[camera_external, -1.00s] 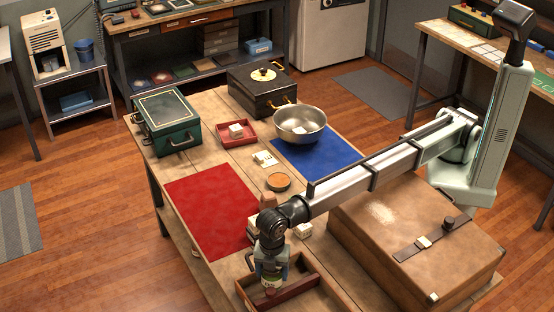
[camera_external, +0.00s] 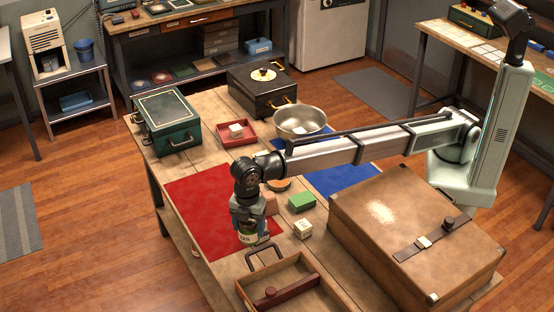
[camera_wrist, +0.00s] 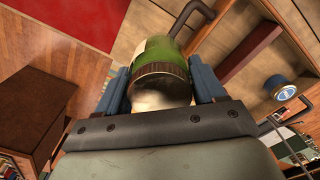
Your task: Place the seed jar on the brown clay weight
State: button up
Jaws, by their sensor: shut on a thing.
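My gripper (camera_external: 247,226) is shut on the seed jar (camera_external: 246,236), which has green on it and a pale label. The jar is held above the table by the red mat's front right corner. In the wrist view the jar (camera_wrist: 160,72) sits between the blue-grey fingers, showing a dark ribbed band and green side. A brownish block (camera_external: 271,204), perhaps the brown clay weight, stands just right of and behind my gripper, partly hidden by it. I cannot tell its full shape.
A wooden tray (camera_external: 318,270) with a handle and a dark red bar lies in front. A cream block (camera_external: 303,229) and a green block (camera_external: 302,201) stand to the right, near a large brown case (camera_external: 380,215). The red mat (camera_external: 205,205) is clear.

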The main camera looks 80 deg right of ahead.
jog(key=w+d+r+m, duration=0.1)
jog(key=w+d+r, duration=0.1)
jog(key=w+d, duration=0.35)
jog(key=n, duration=0.2)
send_over(269, 195)
notch_tip(269, 195, down, 8)
jog(key=shift+r, duration=0.2)
jog(key=shift+f, duration=0.1)
jog(key=o, duration=1.2)
